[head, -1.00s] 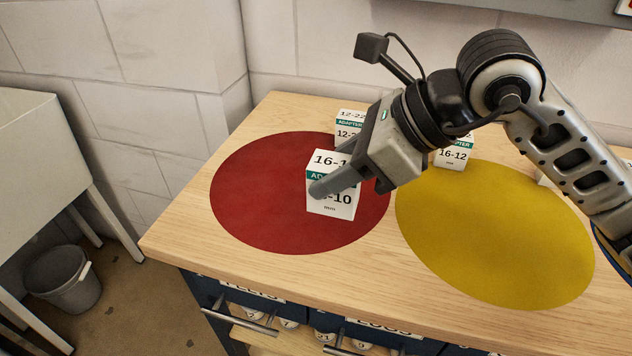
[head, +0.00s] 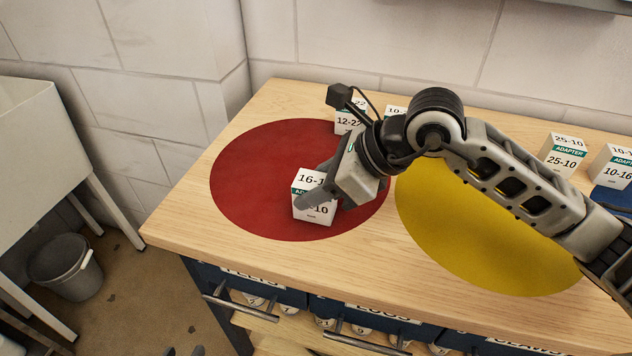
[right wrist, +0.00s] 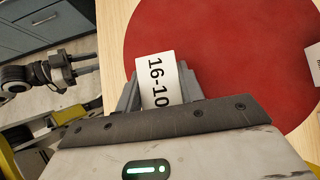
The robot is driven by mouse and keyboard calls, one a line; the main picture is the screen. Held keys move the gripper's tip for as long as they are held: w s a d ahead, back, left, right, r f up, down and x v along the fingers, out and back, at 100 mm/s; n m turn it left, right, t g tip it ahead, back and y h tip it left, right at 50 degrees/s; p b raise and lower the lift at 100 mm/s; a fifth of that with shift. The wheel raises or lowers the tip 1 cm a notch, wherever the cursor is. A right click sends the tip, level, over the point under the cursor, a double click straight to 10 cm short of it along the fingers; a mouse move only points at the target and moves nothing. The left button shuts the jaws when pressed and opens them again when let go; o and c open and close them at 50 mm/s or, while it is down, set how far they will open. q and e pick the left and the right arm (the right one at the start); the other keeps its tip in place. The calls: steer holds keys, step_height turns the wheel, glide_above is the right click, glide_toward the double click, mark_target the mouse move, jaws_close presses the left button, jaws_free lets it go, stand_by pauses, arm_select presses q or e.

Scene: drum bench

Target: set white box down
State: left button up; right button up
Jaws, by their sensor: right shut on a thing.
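The white box (head: 308,208), labelled 16-10 with a green band, is upright over the front middle of the red disc (head: 245,190). My right gripper (head: 318,200) is shut on it, with a finger across its front face. The box is at or just above the disc; I cannot tell if it touches. In the right wrist view the box (right wrist: 157,72) sits between the two fingers, with the red disc (right wrist: 215,45) behind it. My left gripper's dark tips (head: 184,351) just show at the bottom edge; in the right wrist view the left gripper (right wrist: 92,63) has its fingers apart.
A 12-22 box (head: 347,122) stands at the back of the red disc. A yellow disc (head: 450,230) lies to the right, partly under my right arm. Boxes marked 25-10 (head: 562,158) and 10-16 (head: 612,170) stand at the right. The red disc's left side is clear.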

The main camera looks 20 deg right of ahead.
steer(key=shift+f, duration=0.2)
steer(key=o, duration=1)
steer(key=shift+o, duration=0.2)
steer(key=shift+r, duration=0.15)
steer(key=shift+r+p, duration=0.3)
steer(key=b+v, duration=0.1)
steer(key=v, duration=1)
steer(key=shift+s+d, duration=0.25)
steer(key=shift+d, duration=0.05)
steer(key=shift+r, duration=0.1)
